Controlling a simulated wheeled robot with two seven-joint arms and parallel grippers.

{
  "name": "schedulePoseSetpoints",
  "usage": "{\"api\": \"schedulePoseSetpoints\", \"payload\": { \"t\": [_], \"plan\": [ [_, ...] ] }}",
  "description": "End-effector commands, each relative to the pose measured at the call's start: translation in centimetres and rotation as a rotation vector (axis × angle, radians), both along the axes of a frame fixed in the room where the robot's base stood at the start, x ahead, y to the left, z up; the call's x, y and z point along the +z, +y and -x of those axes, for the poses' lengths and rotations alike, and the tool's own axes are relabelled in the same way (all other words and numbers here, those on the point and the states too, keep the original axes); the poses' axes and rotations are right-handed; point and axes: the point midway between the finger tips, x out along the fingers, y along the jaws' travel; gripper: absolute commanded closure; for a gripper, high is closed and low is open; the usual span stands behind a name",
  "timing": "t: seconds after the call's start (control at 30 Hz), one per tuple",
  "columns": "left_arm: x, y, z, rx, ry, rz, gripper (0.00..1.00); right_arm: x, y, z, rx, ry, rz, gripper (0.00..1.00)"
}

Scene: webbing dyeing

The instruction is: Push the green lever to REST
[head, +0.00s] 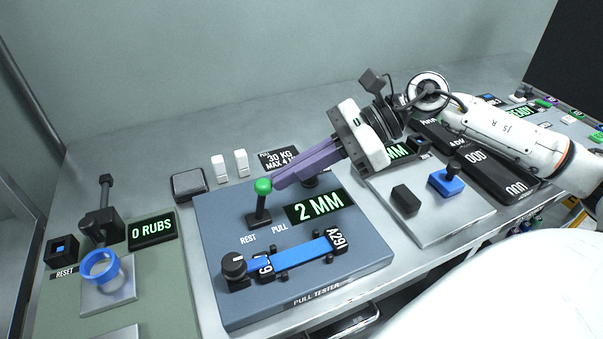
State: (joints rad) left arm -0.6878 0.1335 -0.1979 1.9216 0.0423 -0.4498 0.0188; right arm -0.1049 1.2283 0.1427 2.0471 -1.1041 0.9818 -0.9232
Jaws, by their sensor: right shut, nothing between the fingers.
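The green lever (263,187) is a green ball on a black stem on the blue-grey pull tester (352,273). It stands roughly upright, above and between the REST label (248,238) and the PULL label (280,228). My right gripper (278,181) comes in from the right with purple fingers shut and empty. Its fingertips are at the right side of the green ball; I cannot tell whether they touch it. The tester's display (319,206) reads 2 MM. A blue webbing strip (295,254) lies clamped along the tester. My left gripper is not in view.
A green-grey rub station with a blue ring (100,267) and a 0 RUBS display (152,230) stands at the left. Two white blocks (241,162) and a dark square pad (188,184) lie behind the tester. A grey panel with a blue-based joystick (446,183) is at the right.

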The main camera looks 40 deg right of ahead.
Motion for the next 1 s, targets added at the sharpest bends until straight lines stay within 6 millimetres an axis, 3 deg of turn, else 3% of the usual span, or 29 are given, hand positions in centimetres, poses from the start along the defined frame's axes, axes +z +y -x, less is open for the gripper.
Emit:
{"api": "schedulePoseSetpoints", "payload": {
  "t": [0.13,0.6,1.0],
  "plan": [
    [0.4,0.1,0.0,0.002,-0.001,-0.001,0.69,0.5,0.6,-0.1,0.002,-0.002,-0.001,1.0],
    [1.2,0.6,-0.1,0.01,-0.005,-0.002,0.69,1.3,2.0,-0.5,0.002,0.058,0.272,1.0],
    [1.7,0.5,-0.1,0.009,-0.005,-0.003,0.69,1.5,3.3,-0.7,0.002,0.062,0.263,1.0]
  ]
}}
